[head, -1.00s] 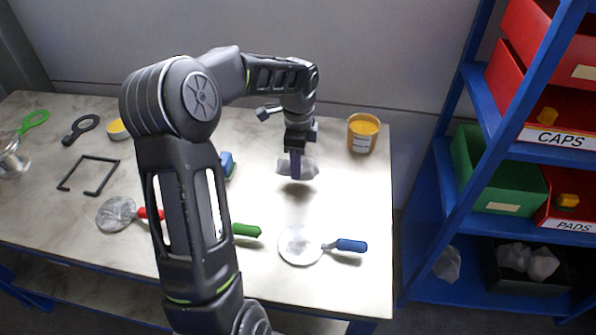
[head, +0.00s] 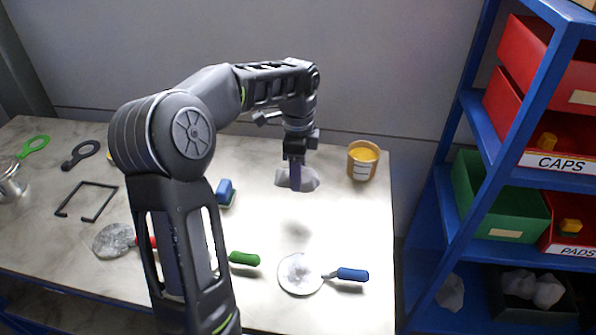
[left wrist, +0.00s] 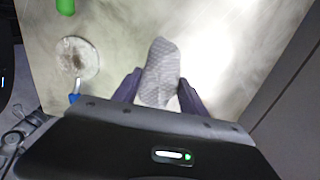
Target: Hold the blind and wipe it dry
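My left gripper (head: 297,172) is shut on a pale grey cloth (head: 312,180), above the table's right part. In the left wrist view the cloth (left wrist: 160,72) hangs between the two dark fingers. A round disc with a blue handle (head: 299,274) lies flat on the table, nearer than the cloth and apart from it. It also shows in the left wrist view (left wrist: 76,60), with a dull patch on its face. A red-handled disc (head: 114,240) lies to the left. A green handle (head: 244,258) shows beside my arm, its other end hidden. My right gripper is not in view.
A yellow tub (head: 362,161) stands at the table's back right. A blue block (head: 225,192), a black square frame (head: 88,202) and a metal jar (head: 11,180) are on the table. A blue shelf rack (head: 424,205) with bins stands at right.

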